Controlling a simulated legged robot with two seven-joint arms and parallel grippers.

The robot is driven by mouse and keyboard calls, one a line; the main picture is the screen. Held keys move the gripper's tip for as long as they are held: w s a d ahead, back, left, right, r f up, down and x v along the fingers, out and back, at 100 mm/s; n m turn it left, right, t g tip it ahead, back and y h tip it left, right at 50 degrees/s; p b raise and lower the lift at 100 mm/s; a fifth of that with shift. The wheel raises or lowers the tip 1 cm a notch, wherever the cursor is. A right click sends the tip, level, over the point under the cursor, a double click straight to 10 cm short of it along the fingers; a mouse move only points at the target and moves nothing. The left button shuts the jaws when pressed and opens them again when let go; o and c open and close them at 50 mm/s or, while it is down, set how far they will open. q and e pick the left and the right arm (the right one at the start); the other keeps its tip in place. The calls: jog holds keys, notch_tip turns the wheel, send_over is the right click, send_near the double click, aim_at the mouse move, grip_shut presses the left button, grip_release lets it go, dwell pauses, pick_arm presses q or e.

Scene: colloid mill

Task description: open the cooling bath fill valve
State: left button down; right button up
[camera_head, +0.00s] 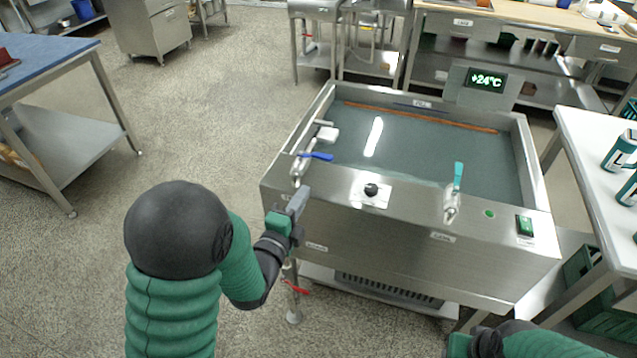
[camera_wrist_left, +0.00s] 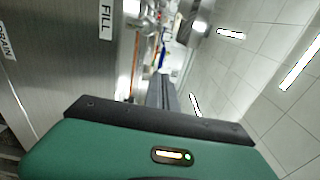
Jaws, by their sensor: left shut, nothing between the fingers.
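The cooling bath (camera_head: 410,250) is a steel tank of water with a +24°C display. A blue lever (camera_head: 317,156) sits on a steel valve at the tank's left front corner, lying roughly level and pointing right. In the left wrist view a FILL label (camera_wrist_left: 105,22) shows on the steel panel. My left gripper (camera_head: 298,203) is shut and empty, just below and in front of the blue lever's valve, apart from the lever. Its fingers show in the wrist view (camera_wrist_left: 166,95). My right gripper (camera_head: 482,344) is only partly visible at the bottom edge; its fingers cannot be made out.
A teal lever (camera_head: 458,175) stands on another valve at the right front. A black knob (camera_head: 371,190) and a green switch (camera_head: 525,225) are on the front ledge. A red lever (camera_head: 296,287) hangs low at left. A white table (camera_head: 590,150) stands right. Floor at left is clear.

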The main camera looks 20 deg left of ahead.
aim_at(323, 157)
pick_arm(q)
jog(key=w, duration=0.7)
jog(key=w+b, duration=0.1)
jog(key=w, duration=0.2)
jog(key=shift+w+d+r, duration=0.1)
jog(key=shift+w+d, duration=0.25)
jog(key=shift+d, duration=0.05)
